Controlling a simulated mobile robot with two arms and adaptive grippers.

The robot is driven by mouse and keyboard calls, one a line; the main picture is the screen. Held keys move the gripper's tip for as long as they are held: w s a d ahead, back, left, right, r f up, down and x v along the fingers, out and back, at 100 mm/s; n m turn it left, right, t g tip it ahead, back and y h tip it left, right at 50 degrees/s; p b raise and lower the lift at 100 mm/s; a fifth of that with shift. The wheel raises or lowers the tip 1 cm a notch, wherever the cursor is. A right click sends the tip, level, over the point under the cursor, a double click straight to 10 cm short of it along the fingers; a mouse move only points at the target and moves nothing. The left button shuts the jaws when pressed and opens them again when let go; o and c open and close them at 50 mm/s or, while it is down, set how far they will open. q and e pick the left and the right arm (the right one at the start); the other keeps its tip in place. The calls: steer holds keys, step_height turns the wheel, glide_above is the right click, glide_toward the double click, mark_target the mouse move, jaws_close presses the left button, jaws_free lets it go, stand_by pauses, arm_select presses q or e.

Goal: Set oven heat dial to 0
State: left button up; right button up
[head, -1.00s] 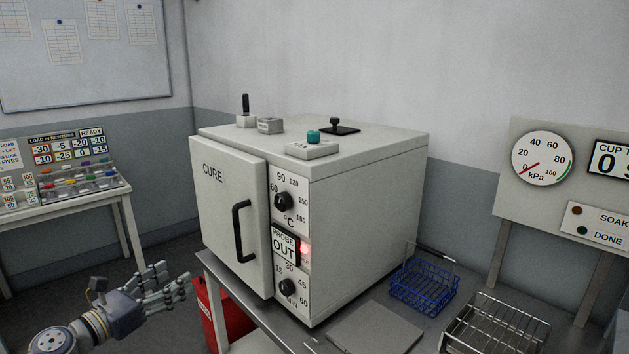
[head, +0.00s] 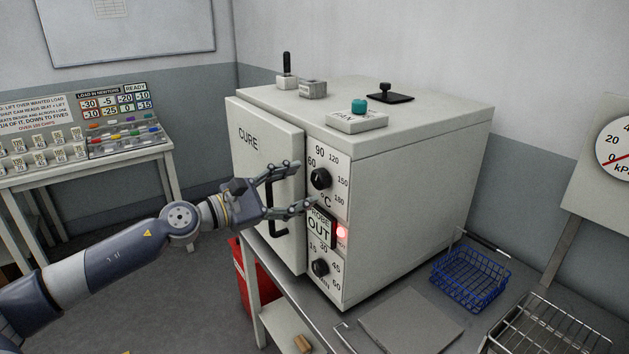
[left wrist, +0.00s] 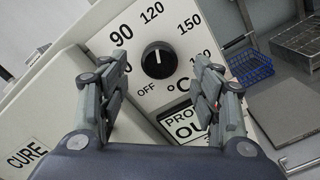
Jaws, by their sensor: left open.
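The oven (head: 400,190) is a pale box marked CURE with a black-handled door. Its heat dial (head: 320,179) is a round black knob on the white front panel, above the PROBE OUT display. The panel has numbers and °C around the knob; the left wrist view also shows the dial (left wrist: 159,60), with OFF at its lower left and a white mark near its top. My left gripper (head: 302,185) is open and empty in front of the panel, just left of the dial. In the left wrist view its fingers (left wrist: 155,88) stand either side of the dial, apart from it. My right gripper is out of view.
A lower dial (head: 320,268) marked MIN sits under a lit red lamp (head: 342,232). The door handle (head: 275,235) is close behind my left gripper. A blue wire basket (head: 470,278) and a wire rack (head: 550,325) stand on the bench at right.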

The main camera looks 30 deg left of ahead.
mark_target(316, 180)
arm_select(q)
steer(key=shift+w+d+r, duration=0.2)
steer(key=shift+w+d, duration=0.05)
steer(key=shift+w, duration=0.2)
steer(key=shift+w+d, duration=0.1)
steer(key=shift+w, duration=0.15)
steer(key=shift+w+r+p, duration=0.1)
steer(key=shift+w+p, duration=0.2)
steer(key=shift+w+d+p, duration=0.2)
steer(key=shift+w+p, duration=0.2)
steer(key=shift+w, duration=0.1)
steer(key=shift+w+d, duration=0.1)
steer(key=shift+w, duration=0.1)
steer(key=shift+w+d+p, duration=0.15)
steer(key=shift+w+p, duration=0.1)
steer(key=shift+p, duration=0.05)
steer(key=shift+w+d+f, duration=0.1)
steer(key=shift+w+f, duration=0.05)
steer(key=shift+f, duration=0.05)
steer(key=c, duration=1.1)
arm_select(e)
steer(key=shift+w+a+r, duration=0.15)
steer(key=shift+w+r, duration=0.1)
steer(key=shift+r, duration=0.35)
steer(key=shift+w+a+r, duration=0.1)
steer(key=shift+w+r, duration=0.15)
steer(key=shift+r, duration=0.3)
